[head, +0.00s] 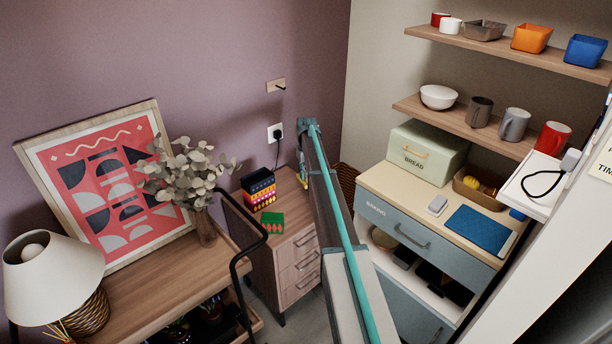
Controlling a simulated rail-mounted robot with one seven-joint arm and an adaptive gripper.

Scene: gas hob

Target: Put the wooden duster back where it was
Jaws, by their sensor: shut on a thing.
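I cannot make out the wooden duster anywhere in the head view. My arm, grey with a teal stripe, runs from the bottom middle up toward the small drawer cabinet. My gripper's fingers cannot be made out; the far end of the arm hides what lies behind and below it. Small yellow and blue bits (302,164) show at the left edge of the arm's far end, and I cannot tell what they belong to. A wooden wall plate with a dark peg (275,85) is on the purple wall, and nothing visible hangs on it.
The wooden drawer cabinet (297,240) carries stacked patterned boxes (258,188) and a green box (272,222). A sideboard on the left holds a lamp (52,265), framed picture (105,185) and vase (205,227). Right are the bread box (425,150), blue-grey drawer unit (385,215) and shelves (460,125).

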